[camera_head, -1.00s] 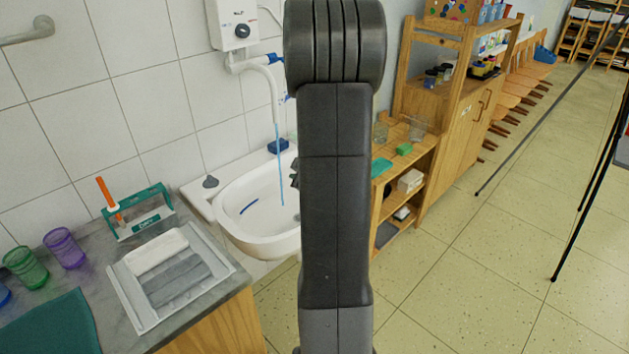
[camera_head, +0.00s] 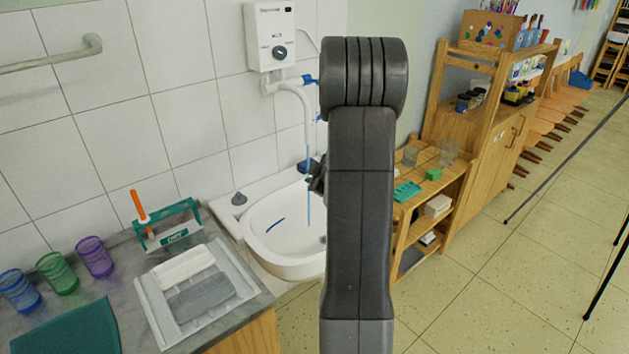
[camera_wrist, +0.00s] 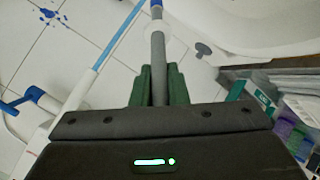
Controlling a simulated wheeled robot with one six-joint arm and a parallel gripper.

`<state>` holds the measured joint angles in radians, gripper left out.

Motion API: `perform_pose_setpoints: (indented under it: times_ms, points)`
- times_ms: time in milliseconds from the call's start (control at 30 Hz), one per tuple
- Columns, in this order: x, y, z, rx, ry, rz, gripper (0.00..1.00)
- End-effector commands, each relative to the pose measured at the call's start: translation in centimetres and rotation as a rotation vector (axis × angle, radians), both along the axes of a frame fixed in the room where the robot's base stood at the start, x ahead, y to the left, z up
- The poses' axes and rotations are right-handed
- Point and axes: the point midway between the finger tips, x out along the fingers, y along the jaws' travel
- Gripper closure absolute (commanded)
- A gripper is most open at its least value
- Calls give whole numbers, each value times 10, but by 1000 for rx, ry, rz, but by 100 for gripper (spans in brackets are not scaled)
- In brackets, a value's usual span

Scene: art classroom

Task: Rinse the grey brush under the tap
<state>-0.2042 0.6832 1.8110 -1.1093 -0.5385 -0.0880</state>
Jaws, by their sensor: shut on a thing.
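My gripper (camera_wrist: 159,84) is shut on the grey brush (camera_wrist: 158,52) in the wrist view. The grey handle runs up between the green fingers to a pale collar and a blue end at the top edge. The white tap (camera_head: 293,92) hangs over the white basin (camera_head: 262,247), and a thin blue stream of water (camera_head: 309,190) runs from it. In the wrist view the stream (camera_wrist: 112,44) passes left of the brush, apart from it. In the head view my arm hides the brush and most of the gripper.
A counter at left holds a green-ended rack (camera_head: 178,236) with an orange-handled brush (camera_head: 138,205), a grey tray (camera_head: 152,310) with cloths, and coloured cups (camera_head: 94,257). A wooden shelf (camera_head: 455,200) stands right of the basin. The floor at right is mostly clear.

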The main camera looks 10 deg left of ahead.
Motion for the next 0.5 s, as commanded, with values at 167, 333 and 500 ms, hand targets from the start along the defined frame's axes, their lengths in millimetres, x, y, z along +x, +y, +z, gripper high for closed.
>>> perform_pose_setpoints:
  times_ms: [167, 333, 500]
  points:
    - [17, 7, 2, -2, 0, 1, 100]
    - [32, 12, 1, -2, 1, -1, 100]
    - [43, 17, 1, -1, 1, 0, 100]
